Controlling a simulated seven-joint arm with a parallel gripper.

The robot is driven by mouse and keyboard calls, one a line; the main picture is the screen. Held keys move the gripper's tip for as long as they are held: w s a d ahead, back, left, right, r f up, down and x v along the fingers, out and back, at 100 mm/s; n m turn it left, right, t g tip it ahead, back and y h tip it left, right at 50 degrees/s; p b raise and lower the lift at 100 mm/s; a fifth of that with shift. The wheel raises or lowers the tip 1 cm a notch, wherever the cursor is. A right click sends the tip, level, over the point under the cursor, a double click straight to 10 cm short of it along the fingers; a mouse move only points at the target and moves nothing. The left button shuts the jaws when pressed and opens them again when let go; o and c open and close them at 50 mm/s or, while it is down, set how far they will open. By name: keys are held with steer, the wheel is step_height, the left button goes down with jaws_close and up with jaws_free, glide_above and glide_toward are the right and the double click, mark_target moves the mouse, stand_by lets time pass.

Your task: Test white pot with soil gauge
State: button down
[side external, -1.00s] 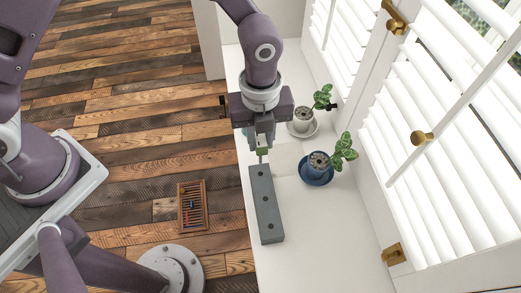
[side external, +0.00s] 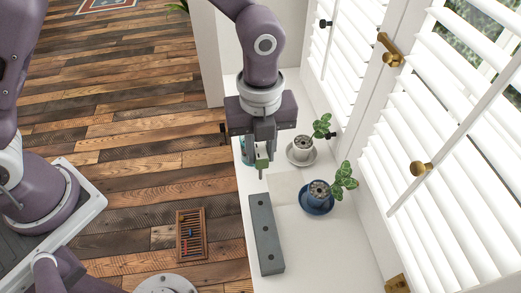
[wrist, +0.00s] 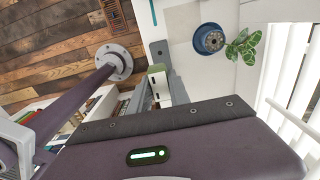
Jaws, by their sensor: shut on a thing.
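My gripper (side external: 262,155) is shut on the soil gauge (side external: 262,167), a small green piece with a thin probe pointing down. The gauge hangs above the far end of the grey block with holes (side external: 266,240), seemingly clear of it. In the wrist view the gauge (wrist: 156,70) shows green and white between the fingers. The white pot (side external: 299,150) holds a leafy plant and stands on a pale saucer, behind and right of my gripper. The white pot is not visible in the wrist view.
A blue pot (side external: 316,189) with a plant stands nearer, right of the block; it also shows in the wrist view (wrist: 209,39). White shutters (side external: 450,150) bound the sill on the right. A teal item is partly hidden behind my gripper. A wooden rack (side external: 191,236) lies at left.

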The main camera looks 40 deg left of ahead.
mark_target(261, 179)
steer(key=shift+a, duration=0.1)
steer(key=w+a+r+n, duration=0.1)
steer(key=w+a+n, duration=0.2)
steer(key=a+n, duration=2.25)
steer(key=s+d+f+m, duration=0.1)
steer(key=d+f+m, duration=0.2)
steer(key=d+m, duration=0.5)
steer(key=s+d+f+m, duration=0.1)
steer(key=d+f+m, duration=0.3)
steer(key=d+m, duration=0.4)
steer(key=s+d+f+m, duration=0.1)
steer(key=d+f+m, duration=0.2)
steer(key=d+m, duration=0.6)
steer(key=shift+d+f, duration=0.2)
steer(key=shift+d+f+m, duration=0.15)
steer(key=shift+f+m, duration=0.1)
steer(key=shift+f, duration=2.95)
